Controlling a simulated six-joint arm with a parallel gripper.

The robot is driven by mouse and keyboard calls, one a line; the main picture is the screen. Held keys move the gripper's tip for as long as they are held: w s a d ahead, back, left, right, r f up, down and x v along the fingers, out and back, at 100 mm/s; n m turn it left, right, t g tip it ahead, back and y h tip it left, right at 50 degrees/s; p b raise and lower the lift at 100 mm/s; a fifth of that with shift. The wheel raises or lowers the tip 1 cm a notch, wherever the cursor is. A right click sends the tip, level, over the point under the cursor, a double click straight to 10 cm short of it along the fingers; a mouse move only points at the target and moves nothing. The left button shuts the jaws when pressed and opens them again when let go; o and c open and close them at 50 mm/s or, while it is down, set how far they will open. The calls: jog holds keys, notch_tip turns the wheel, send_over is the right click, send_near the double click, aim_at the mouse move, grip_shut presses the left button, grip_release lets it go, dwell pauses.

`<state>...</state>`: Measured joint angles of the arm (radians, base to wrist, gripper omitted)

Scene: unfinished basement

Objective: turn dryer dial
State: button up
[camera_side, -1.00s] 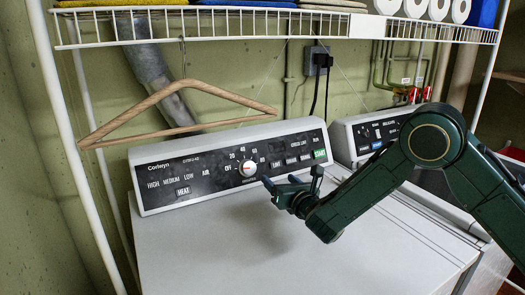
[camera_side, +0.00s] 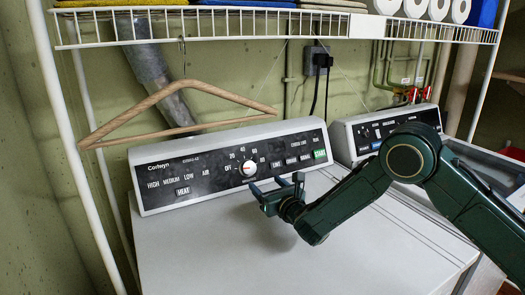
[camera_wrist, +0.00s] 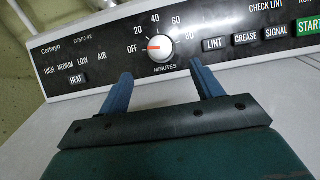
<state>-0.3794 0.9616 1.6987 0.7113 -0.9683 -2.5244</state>
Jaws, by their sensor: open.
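The dryer dial (camera_side: 248,169) is a round white knob with a red pointer mark on the dark control panel (camera_side: 220,178). In the wrist view the dial (camera_wrist: 160,47) has its red mark pointing left, toward OFF, with numbers around it and MINUTES below. My gripper (camera_side: 276,185) is open and empty, in front of the panel just right of and below the dial. In the wrist view its two blue fingers (camera_wrist: 160,72) are apart, with the dial beyond and between their tips. The fingers appear clear of the dial.
A wooden hanger (camera_side: 180,112) hangs from the white wire shelf (camera_side: 240,22) above the panel. The dryer top (camera_side: 240,250) is clear. A second machine's panel (camera_side: 385,132) stands to the right. Push buttons (camera_wrist: 245,39) sit right of the dial.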

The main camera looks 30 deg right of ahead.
aim_at(250, 168)
jog(key=shift+w, duration=5.45)
jog(key=c, duration=0.8)
